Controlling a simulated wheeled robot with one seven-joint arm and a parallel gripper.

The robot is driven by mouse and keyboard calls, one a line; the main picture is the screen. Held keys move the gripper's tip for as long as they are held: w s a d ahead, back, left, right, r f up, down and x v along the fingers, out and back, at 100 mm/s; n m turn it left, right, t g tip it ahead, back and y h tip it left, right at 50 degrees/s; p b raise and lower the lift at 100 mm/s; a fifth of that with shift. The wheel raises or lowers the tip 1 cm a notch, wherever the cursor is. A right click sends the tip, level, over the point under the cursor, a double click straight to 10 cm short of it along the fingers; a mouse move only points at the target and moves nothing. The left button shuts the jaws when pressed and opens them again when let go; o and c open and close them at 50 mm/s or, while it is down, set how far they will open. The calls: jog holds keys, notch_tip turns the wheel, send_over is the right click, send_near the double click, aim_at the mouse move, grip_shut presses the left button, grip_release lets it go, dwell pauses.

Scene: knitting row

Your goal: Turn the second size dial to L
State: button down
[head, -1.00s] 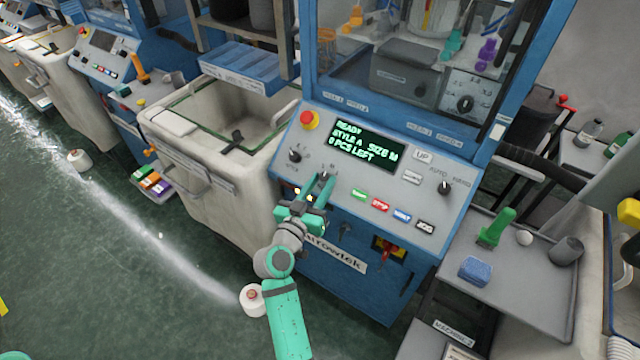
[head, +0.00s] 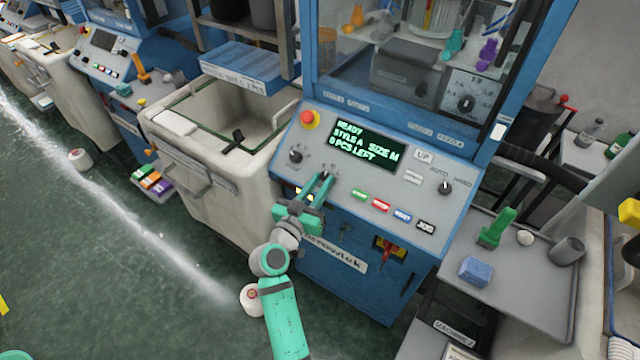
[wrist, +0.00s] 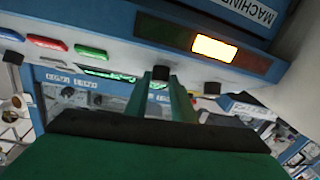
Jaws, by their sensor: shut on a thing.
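The knitting machine's sloped grey control panel (head: 345,195) faces me in the head view. Its display (head: 365,145) reads READY, STYLE A, SIZE M, with a pieces-left line below. The size dial (wrist: 160,73) is a small black knob between my fingertips in the wrist view. In the head view my fingers mostly hide it. My green gripper (head: 321,181) reaches the panel from below and is shut on the dial. I cannot read the dial's pointer or its letters.
A red stop button (head: 309,119) and another black dial (head: 295,156) are left of my gripper. Coloured push buttons (head: 381,205) and a mode dial (head: 445,187) are to the right. A fabric bin (head: 165,135) stands left and a grey side table (head: 535,265) right.

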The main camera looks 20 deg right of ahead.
jog(key=shift+r+m+h, duration=0.1)
jog(key=shift+m+h, duration=0.2)
jog(key=m+g, duration=0.1)
jog(key=m+g+h, duration=0.1)
jog(key=m, duration=0.1)
jog(key=m+g+h, duration=0.1)
jog(key=m+g, duration=0.1)
jog(key=shift+w+a+r, duration=0.1)
jog(key=shift+w+a, duration=0.2)
jog(key=shift+w, duration=0.1)
jog(key=shift+w+m+g+h, duration=0.15)
jog(key=shift+m+g+h, duration=0.2)
jog(key=shift+m+g, duration=1.05)
jog(key=shift+w+m+g+h, duration=0.15)
jog(key=shift+m+g+h, duration=0.2)
jog(key=shift+m+g, duration=1.05)
jog(key=shift+m, duration=0.4)
jog(key=c, duration=1.5)
grip_release()
jog(key=shift+a, duration=0.15)
jog(key=v, duration=1)
jog(key=shift+s+a, duration=0.1)
jog(key=shift+a, duration=0.2)
